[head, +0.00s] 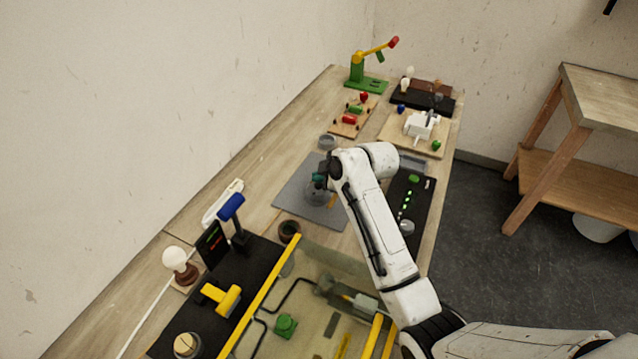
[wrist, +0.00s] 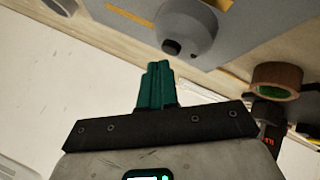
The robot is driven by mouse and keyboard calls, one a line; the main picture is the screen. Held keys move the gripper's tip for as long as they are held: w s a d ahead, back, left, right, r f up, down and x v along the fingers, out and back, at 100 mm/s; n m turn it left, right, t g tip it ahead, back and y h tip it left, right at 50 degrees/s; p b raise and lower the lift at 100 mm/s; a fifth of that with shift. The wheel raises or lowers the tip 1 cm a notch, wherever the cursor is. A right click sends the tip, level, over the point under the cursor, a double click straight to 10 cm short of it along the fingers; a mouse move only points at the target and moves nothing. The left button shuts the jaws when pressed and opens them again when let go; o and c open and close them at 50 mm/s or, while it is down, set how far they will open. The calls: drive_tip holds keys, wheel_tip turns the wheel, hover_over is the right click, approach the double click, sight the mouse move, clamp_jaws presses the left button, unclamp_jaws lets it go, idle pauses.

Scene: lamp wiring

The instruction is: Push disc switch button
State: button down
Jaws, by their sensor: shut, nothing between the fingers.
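A grey round body (wrist: 187,30) on a grey mat (wrist: 222,55) is in the wrist view, with a dark round spot on its near side; I take it to be the disc switch. In the head view it shows on the grey mat (head: 290,200), partly behind my wrist, as a grey rounded shape (head: 316,197). My gripper (wrist: 157,65) has teal fingers pressed together and empty. In the wrist view the fingertips are just below and left of the grey body; I cannot tell whether they touch it. In the head view my gripper (head: 319,180) is over the mat.
A brown tape roll (wrist: 276,78) lies beside the mat; it also shows in the head view (head: 289,231). A small grey ring (head: 327,141) is behind the mat. A black panel with green lights (head: 408,205) lies to the right. A lamp bulb (head: 174,258) and blue-headed tool (head: 232,207) stand front left.

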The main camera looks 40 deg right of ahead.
sight(320, 187)
drive_tip(key=shift+r+p, duration=2.1)
drive_tip(key=shift+r, duration=0.95)
